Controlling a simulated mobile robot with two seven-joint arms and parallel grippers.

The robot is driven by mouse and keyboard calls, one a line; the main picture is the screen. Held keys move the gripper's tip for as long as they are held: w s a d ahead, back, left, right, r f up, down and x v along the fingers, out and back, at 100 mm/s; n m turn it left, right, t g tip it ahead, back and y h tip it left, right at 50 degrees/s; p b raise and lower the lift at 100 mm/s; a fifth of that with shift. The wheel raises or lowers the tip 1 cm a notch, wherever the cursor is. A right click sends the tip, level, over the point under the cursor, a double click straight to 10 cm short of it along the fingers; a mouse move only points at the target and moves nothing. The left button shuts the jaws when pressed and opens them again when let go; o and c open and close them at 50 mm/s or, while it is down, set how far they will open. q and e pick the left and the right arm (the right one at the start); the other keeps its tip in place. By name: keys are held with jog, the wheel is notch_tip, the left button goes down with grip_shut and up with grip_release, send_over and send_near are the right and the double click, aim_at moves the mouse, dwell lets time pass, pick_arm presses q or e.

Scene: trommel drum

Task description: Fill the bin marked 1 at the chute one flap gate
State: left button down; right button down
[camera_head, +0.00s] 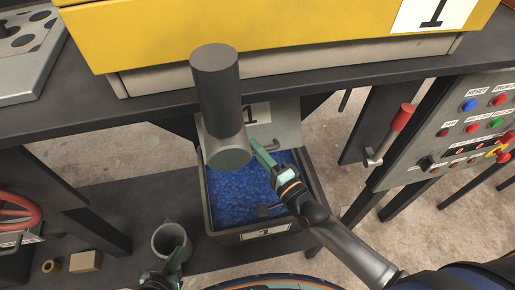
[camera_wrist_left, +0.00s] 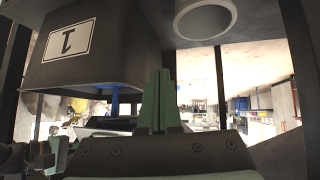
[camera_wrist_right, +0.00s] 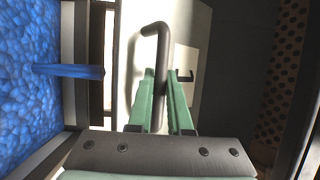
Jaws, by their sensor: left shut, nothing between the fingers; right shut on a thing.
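The bin marked 1 (camera_head: 211,203) stands under the chute and holds blue granules (camera_head: 235,190), whose surface lies below its rim. Its label (camera_head: 265,232) faces front and shows upside down in the left wrist view (camera_wrist_left: 69,42). The pale flap gate (camera_head: 262,112) with a 1 plate sits behind the bin. My right gripper (camera_head: 262,155) is shut on the gate's bent grey handle (camera_wrist_right: 158,60). My left gripper (camera_head: 172,262) is shut and empty, low in front of the bin's left side.
A thick grey cylinder (camera_head: 217,90) hangs in front of the gate, partly hiding it. A grey cup (camera_head: 169,240) stands beside my left gripper. A control panel (camera_head: 450,135) and a red-handled lever (camera_head: 400,120) are at right. A small tan box (camera_head: 86,261) lies at lower left.

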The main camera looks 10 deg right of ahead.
dwell(0.3)
